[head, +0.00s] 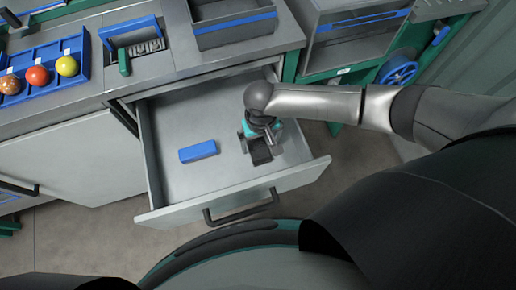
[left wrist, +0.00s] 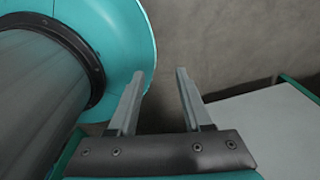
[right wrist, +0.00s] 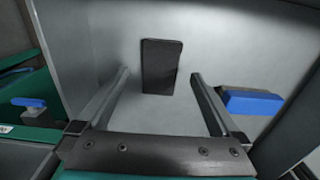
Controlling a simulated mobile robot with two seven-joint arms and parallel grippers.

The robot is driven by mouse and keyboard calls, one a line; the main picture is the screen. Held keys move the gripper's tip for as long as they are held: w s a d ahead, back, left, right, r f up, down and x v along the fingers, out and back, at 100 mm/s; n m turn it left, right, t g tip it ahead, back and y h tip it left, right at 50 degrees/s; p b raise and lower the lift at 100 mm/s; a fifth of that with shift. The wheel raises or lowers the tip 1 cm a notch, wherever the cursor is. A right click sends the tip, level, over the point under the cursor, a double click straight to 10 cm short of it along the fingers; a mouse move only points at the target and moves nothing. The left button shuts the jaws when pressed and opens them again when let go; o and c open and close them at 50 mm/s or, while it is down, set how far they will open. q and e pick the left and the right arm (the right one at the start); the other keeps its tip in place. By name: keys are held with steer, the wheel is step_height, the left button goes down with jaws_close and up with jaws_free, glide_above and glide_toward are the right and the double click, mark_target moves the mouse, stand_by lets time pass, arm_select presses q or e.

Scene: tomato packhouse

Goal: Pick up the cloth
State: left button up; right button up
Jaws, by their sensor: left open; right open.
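A dark, flat rectangular piece, which looks like the folded cloth (right wrist: 162,66), lies on the floor of the open drawer (head: 185,110). In the head view the cloth (head: 261,156) is partly hidden under my right gripper (head: 262,143). My right gripper is open and empty above it; in the right wrist view the cloth shows between and beyond the two fingers, apart from them. My left gripper (left wrist: 160,72) is open and empty, away from the drawer, beside a teal and dark part of my own body. It is not visible in the head view.
A blue block (head: 198,151) lies in the drawer, left of my right gripper. The drawer's front wall and handle (head: 240,209) stand near me. On the counter are a blue tray (head: 45,78) with several round fruits and a grey bin (head: 233,25).

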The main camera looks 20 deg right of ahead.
mark_target(259, 151)
step_height(259, 151, down, 4)
steer(key=shift+w+a+r+b, duration=0.1)
steer(key=shift+b, duration=0.85)
steer(key=shift+f, duration=0.55)
steer(key=shift+c, duration=0.2)
steer(key=c, duration=1.3)
arm_select(q)
steer(key=shift+w+a+f, duration=0.2)
steer(key=shift+w+f, duration=0.15)
steer(key=shift+f, duration=0.25)
steer(key=shift+w+a+f, duration=0.2)
steer(key=shift+w+f, duration=0.1)
steer(key=shift+f, duration=0.3)
